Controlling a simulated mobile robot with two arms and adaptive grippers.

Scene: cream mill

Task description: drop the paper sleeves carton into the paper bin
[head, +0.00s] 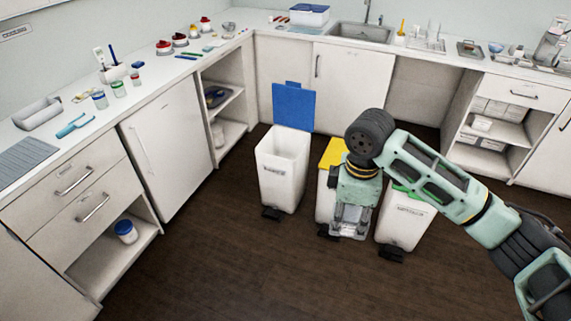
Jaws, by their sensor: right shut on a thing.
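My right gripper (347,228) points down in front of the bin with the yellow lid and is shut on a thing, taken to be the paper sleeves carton. The held thing is mostly hidden by the fingers, so I cannot make out its shape or print. The paper bin, a white bin (281,175) with its blue lid (294,106) standing open, is to the left of the gripper. The gripper is apart from it and not over its opening. The label on this bin is too small to read surely. My left gripper is not in view.
A white bin with a yellow lid (333,153) is partly hidden behind my gripper, and a white bin with green on its lid (405,221) stands to its right. Counters with cluttered tops line the left and back. The dark floor (250,265) in front is clear.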

